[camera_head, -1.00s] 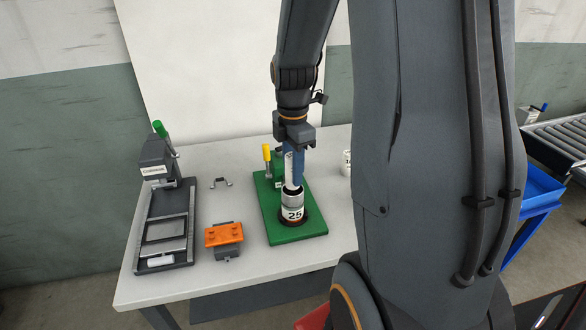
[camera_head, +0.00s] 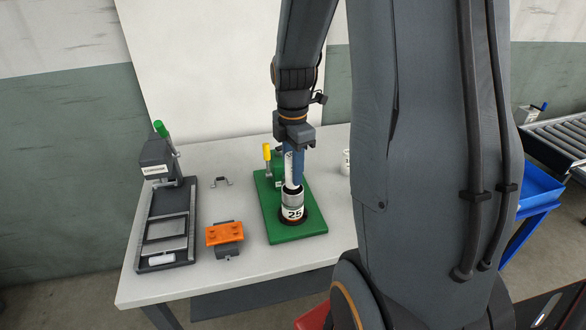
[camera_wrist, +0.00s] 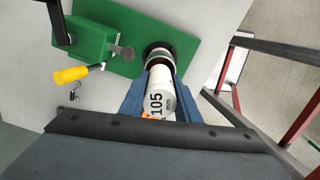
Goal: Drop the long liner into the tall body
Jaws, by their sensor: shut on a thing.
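The tall body (camera_head: 292,207) is an open-topped can marked 25, standing upright on the green fixture plate (camera_head: 312,229). My gripper (camera_head: 293,178) points down above it, its blue fingers shut on the long liner (camera_wrist: 159,90). The liner is a white cylinder marked 105 mm in the wrist view. In the head view its lower end is at the can's mouth; I cannot tell how far inside it is. The can's rim (camera_wrist: 158,56) also shows beyond the liner in the wrist view. The liner's middle is partly hidden by the fingers.
A green clamp with a yellow handle (camera_head: 266,152) stands beside the can. An orange-topped block (camera_head: 225,233), a small bracket (camera_head: 221,182) and a dark press (camera_head: 159,165) are to the left. A white cup (camera_head: 346,160) is to the right. The front table area is clear.

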